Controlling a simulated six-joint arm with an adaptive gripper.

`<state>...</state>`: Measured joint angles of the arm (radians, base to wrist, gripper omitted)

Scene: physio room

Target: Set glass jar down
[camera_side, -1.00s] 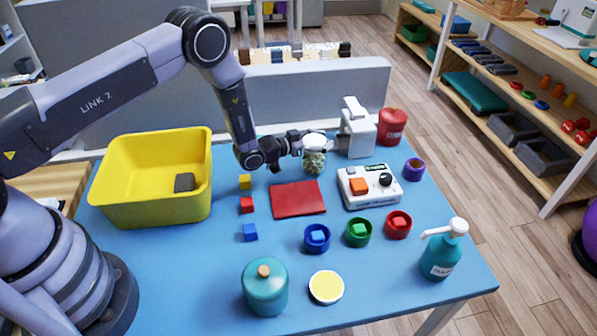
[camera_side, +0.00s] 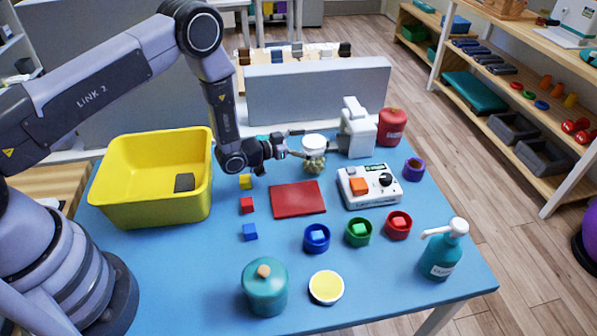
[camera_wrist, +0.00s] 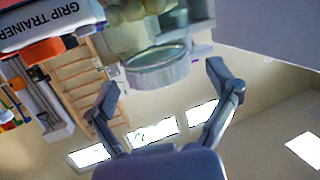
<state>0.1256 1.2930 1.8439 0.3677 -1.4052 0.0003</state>
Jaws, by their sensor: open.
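The glass jar (camera_side: 313,162) has a white lid and greenish contents. It stands upright on the blue table, behind the red mat (camera_side: 298,199). My gripper (camera_side: 304,144) is at the jar's left side, level with its lid. Its fingers are spread apart and hold nothing. In the wrist view the jar's lid (camera_wrist: 158,68) lies beyond and between the open fingertips (camera_wrist: 163,84), with a gap to each. The greenish glass body (camera_wrist: 135,25) shows above it there, cut by the frame edge.
The white grip trainer (camera_side: 369,188) is right of the mat. A white dispenser-like device (camera_side: 357,128) and a red canister (camera_side: 391,127) stand close behind and right of the jar. A yellow bin (camera_side: 150,210) is at left. Small cubes and colored cups lie in front.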

